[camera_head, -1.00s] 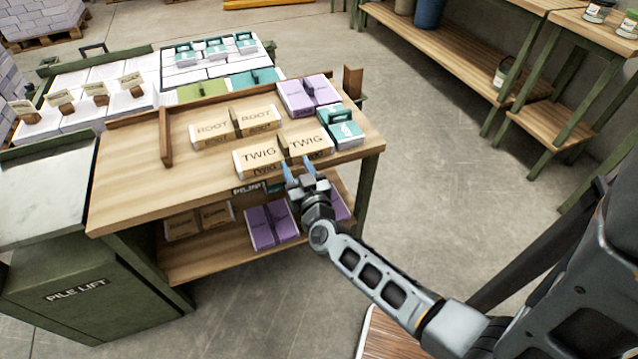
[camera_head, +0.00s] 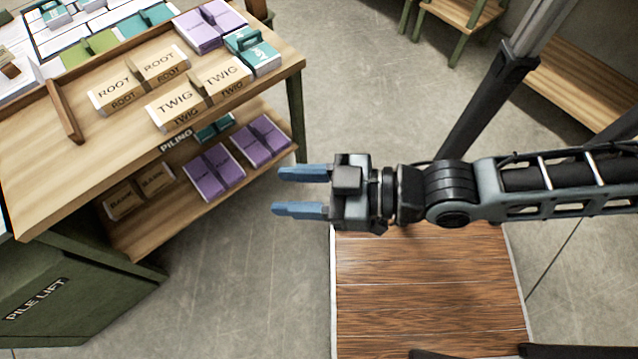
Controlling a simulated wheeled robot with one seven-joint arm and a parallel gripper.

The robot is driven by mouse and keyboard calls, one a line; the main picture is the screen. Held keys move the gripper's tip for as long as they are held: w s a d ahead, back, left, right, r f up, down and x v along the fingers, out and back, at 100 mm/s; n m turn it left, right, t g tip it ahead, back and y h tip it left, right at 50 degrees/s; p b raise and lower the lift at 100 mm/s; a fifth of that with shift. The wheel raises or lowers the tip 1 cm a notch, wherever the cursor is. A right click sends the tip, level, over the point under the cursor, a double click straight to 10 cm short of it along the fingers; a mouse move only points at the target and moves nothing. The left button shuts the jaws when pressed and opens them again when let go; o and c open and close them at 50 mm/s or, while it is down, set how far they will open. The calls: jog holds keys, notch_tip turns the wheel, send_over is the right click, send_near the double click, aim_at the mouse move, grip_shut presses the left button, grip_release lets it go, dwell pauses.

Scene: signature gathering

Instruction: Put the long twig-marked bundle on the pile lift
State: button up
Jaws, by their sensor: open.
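The long twig-marked bundle (camera_head: 178,104) is a tan block with TWIG printed on both halves and a brown band at its middle. It lies on the wooden table (camera_head: 55,182) near its front edge. The green pile lift (camera_head: 48,298) stands at the lower left; its front label shows, but its top is mostly out of view. My gripper (camera_head: 278,191) is open and empty, its two blue fingers pointing left. It is right of the table, apart from the bundle.
A root-marked bundle (camera_head: 138,80) lies behind the twig one. A purple bundle (camera_head: 210,27) and a teal one (camera_head: 253,52) sit to its right. A wooden divider (camera_head: 65,111) stands at the left. Open floor lies right of the table.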

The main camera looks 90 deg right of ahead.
jog(key=s+a+r+n+y, duration=0.1)
jog(key=s+a+r+y, duration=0.15)
jog(key=r, duration=0.25)
jog(key=m+g+h+p, duration=0.1)
jog(key=m+g+h, duration=0.3)
jog(key=m+h, duration=0.8)
send_near(194, 79)
jog(key=shift+w+d+f+n+h, duration=0.3)
jog(key=shift+w+f+n+h, duration=0.05)
jog(key=shift+f+n+h, duration=0.25)
jog(key=shift+w+d+f+n+h, duration=0.35)
jog(key=shift+f+n+h, duration=0.15)
jog(key=shift+n, duration=0.1)
jog(key=shift+x, duration=1.1)
jog(key=b+x, duration=0.1)
jog(key=x, duration=0.4)
jog(key=shift+w+d+r+b, duration=0.2)
jog(key=shift+w+b, duration=0.15)
jog(key=shift+w, duration=0.05)
grip_shut()
jog(key=shift+r, duration=0.1)
